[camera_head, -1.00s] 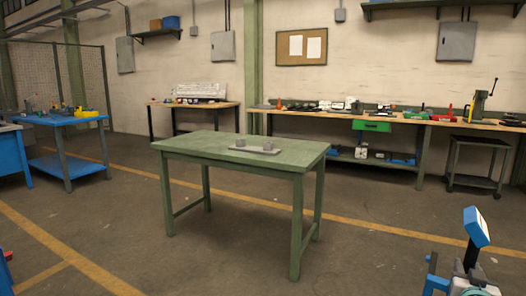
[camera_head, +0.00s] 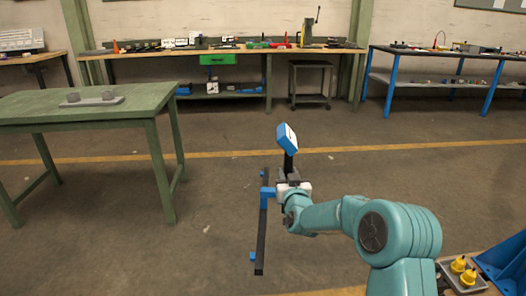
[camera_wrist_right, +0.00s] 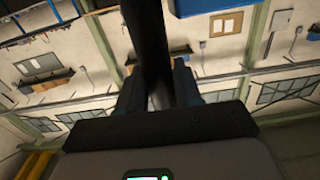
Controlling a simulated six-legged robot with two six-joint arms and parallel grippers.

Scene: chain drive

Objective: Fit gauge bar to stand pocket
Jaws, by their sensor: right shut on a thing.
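My right gripper (camera_head: 268,194) is shut on a long dark bar (camera_head: 261,235), which I take to be the gauge bar. The bar is held in the air, apart from the table, with small blue pieces along it. In the right wrist view the dark bar (camera_wrist_right: 148,45) runs up from between the fingers (camera_wrist_right: 158,92). A flat grey plate with two short raised blocks (camera_head: 92,101) lies on the green table (camera_head: 40,108), left of the gripper. It may be the stand; no pocket can be made out at this size. My left gripper is not in view.
Bare floor lies between the bar and the green table. A grey tray with yellow pieces (camera_head: 461,268) is at the lower right. A long workbench (camera_head: 235,50), a small dark cart (camera_head: 310,85) and a blue-legged bench (camera_head: 430,80) stand at the back.

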